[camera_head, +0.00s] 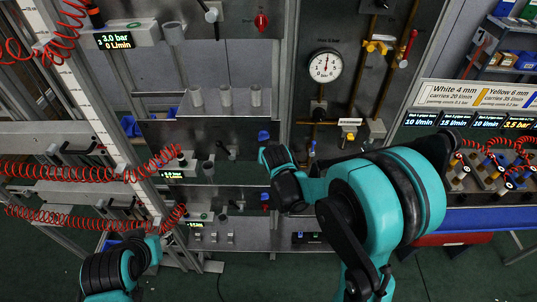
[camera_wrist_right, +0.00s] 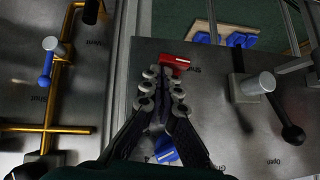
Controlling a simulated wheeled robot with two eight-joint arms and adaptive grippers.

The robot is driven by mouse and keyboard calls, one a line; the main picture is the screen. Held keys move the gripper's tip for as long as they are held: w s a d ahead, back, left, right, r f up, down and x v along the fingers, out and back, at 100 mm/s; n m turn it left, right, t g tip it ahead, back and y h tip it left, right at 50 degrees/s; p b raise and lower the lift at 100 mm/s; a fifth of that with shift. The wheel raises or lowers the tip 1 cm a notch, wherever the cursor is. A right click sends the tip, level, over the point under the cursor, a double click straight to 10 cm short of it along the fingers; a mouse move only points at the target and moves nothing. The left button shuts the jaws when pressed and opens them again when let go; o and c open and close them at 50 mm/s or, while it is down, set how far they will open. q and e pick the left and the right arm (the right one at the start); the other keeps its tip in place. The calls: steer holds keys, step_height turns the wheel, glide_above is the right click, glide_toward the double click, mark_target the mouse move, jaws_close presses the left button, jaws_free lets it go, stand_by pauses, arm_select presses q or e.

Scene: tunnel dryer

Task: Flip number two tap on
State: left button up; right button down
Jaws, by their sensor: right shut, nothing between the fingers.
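A tap with a silver round body (camera_wrist_right: 258,84) and a black ball-ended lever (camera_wrist_right: 291,133) stands on the grey panel in the right wrist view. An "Open" label is by its lever end; I cannot read a tap number. My right gripper (camera_wrist_right: 164,75) is shut and empty, left of this tap and apart from it. Its fingertips are close to a red part (camera_wrist_right: 174,62). In the head view my right gripper (camera_head: 268,157) is in front of the middle panel. My left gripper (camera_head: 153,246) is low at the left; its fingers are unclear.
A blue-handled tap (camera_wrist_right: 46,68) sits by brass pipes left in the wrist view. Red coiled hoses (camera_head: 90,172) cross the left side. A bench with fittings (camera_head: 490,170) stands right.

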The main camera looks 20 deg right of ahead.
stand_by(0.3)
steer(key=shift+d+b, duration=0.15)
steer(key=shift+b, duration=0.2)
steer(key=shift+s+d+f+m+t+y+b, duration=0.15)
steer(key=shift+m+y+b, duration=0.15)
steer(key=shift+y+b, duration=0.2)
steer(key=shift+w+d+f+m+t+y+b, duration=0.15)
steer(key=shift+m+y+b, duration=0.15)
steer(key=shift+y+b, duration=0.15)
steer(key=shift+s+d+f+m+t+y+b, duration=0.15)
steer(key=shift+f+m+t+y+b, duration=0.15)
steer(key=shift+y+b, duration=0.5)
steer(key=shift+d+f+m+t+y+b, duration=0.1)
steer(key=shift+m+t+y+b, duration=0.25)
steer(key=shift+b, duration=0.8)
steer(key=shift+s+d+f+m+t+y+b, duration=0.1)
steer(key=shift+d+f+m+t+y+b, duration=0.1)
steer(key=shift+m+y+b, duration=0.55)
steer(key=shift+d+f+m+t+y+b, duration=0.1)
steer(key=shift+f+m+t+y+b, duration=0.65)
steer(key=shift+b, duration=2.1)
steer(key=shift+r, duration=0.3)
